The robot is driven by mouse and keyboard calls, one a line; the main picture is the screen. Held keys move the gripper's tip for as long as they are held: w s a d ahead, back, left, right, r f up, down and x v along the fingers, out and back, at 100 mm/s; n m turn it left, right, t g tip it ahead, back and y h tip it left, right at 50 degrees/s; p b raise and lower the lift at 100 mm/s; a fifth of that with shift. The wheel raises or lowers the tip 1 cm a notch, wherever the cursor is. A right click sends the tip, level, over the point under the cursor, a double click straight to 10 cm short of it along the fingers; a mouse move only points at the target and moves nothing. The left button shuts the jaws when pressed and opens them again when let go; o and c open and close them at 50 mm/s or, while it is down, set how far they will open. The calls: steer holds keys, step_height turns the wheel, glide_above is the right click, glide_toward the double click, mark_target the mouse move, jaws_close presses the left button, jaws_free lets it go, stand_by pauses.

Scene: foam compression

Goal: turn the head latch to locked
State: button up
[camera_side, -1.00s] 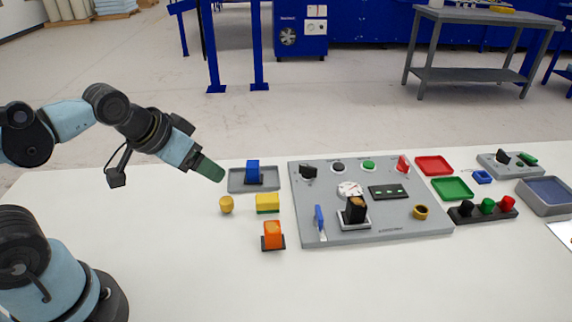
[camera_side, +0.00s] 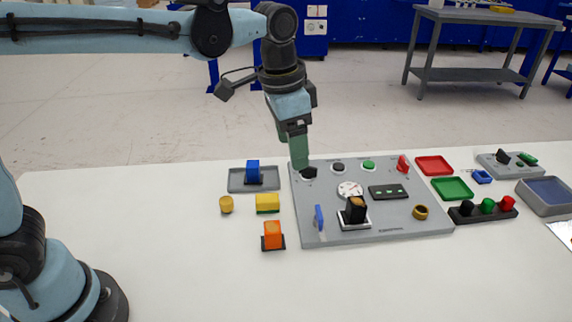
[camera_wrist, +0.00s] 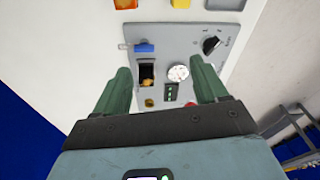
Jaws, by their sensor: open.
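The frames do not label which control is the head latch. The grey panel (camera_side: 425,232) carries a black rotary knob (camera_side: 310,172) at its back left corner and a blue lever (camera_side: 319,217) at its front left. A red switch (camera_side: 403,164) stands at its back right. My gripper (camera_side: 301,166) points down over the back left corner, with its green fingertips close to the black knob; contact is unclear. In the wrist view my gripper (camera_wrist: 160,64) is open and empty. There the knob (camera_wrist: 212,45) and blue lever (camera_wrist: 145,47) show beyond the fingertips.
A grey tray with a blue block (camera_side: 253,172), a yellow block (camera_side: 268,202) and an orange block (camera_side: 273,234) stand left of the panel. The front table is clear.

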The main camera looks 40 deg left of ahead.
steer(key=m+g, duration=0.2)
glide_above(319, 212)
steer(key=f, duration=0.2)
steer(key=shift+y, duration=0.3)
step_height(319, 212, down, 12)
steer(key=shift+r, duration=0.1)
steer(key=c, duration=1.1)
steer(key=shift+o, duration=0.2)
